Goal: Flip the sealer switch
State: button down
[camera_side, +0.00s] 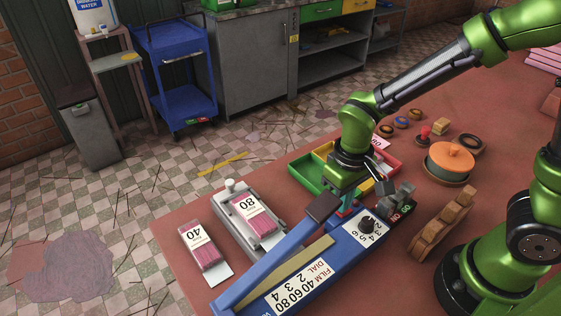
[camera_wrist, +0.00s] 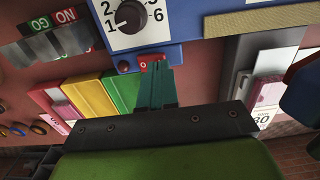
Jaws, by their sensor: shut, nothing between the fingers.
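The blue sealer (camera_side: 286,272) lies on the red-brown table with its long arm along one side and a black dial (camera_side: 367,223) on a white numbered plate. The dial also shows in the wrist view (camera_wrist: 130,16). A small red switch marked with an O (camera_wrist: 146,65) sits at the sealer's edge in the wrist view, close to the dial. My gripper (camera_side: 345,206) points down beside the sealer's edge. Its green fingers (camera_wrist: 155,75) are shut and empty, with the tips at the switch. I cannot tell whether they touch it. The fingers partly cover the switch.
Yellow, green and red trays (camera_side: 309,175) stand behind my gripper. A grey holder with an 80 pack (camera_side: 256,222) and a 40 pack (camera_side: 202,247) lie left. A wooden rack (camera_side: 441,225) stands right.

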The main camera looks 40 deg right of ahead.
jog(key=shift+f, duration=0.65)
jog(key=shift+r, duration=3.55)
jog(key=shift+s+f, duration=0.15)
jog(key=s+d+r+m+t+y, duration=0.1)
jog(key=s+d+r+m+t, duration=0.1)
jog(key=r, duration=0.4)
jog(key=s+d+r+m+t+y, duration=0.1)
jog(key=s+d+r+m+t, duration=0.1)
jog(key=d+r+t, duration=0.3)
jog(key=shift+s+d+r, duration=0.3)
jog(key=shift+d+r, duration=0.05)
jog(key=shift+r, duration=0.05)
